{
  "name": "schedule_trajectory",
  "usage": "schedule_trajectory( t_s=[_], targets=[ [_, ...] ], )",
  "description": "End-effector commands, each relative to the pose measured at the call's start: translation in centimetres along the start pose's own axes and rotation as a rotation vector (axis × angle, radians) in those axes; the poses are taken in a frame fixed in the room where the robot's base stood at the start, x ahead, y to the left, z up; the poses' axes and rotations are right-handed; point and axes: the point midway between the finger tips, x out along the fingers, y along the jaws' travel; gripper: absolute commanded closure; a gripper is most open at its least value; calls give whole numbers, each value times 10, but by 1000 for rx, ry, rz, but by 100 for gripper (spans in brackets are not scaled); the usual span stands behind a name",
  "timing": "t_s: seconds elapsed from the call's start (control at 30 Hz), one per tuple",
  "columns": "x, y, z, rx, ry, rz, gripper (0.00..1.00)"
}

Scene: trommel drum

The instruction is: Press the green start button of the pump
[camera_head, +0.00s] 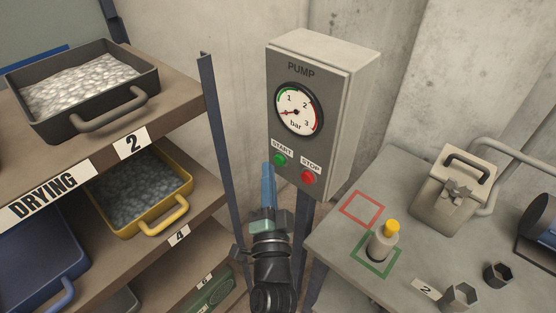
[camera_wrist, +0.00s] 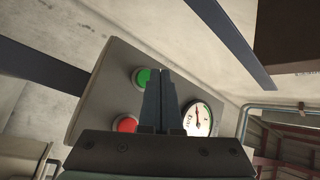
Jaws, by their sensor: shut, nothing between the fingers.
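The grey pump box (camera_head: 340,110) stands upright at the centre of the head view, with a round pressure gauge (camera_head: 299,109). The green start button (camera_head: 279,159) is under the START label, and the red stop button (camera_head: 307,177) is to its right. My gripper (camera_head: 268,168) is shut and empty, its blue fingertips just below and left of the green button in the head view. In the wrist view the shut fingers (camera_wrist: 159,72) overlap the right edge of the green button (camera_wrist: 142,77), and the red button (camera_wrist: 126,124) lies left of them. I cannot tell whether the tips touch the button.
A drying shelf (camera_head: 105,160) with trays of stones stands at the left, its dark post (camera_head: 222,150) close to my arm. At the right, a grey table (camera_head: 335,237) holds a yellow-capped bottle (camera_head: 383,242), a beige container (camera_head: 452,190) and small dark cups.

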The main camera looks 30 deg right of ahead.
Motion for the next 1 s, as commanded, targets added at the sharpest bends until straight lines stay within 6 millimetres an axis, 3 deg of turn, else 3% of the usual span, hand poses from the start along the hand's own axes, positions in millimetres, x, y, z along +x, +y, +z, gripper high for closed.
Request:
schedule_trajectory(
  t_s=[1.0],
  targets=[
    [6,4,-4,-1,0,0,100]
  ],
)
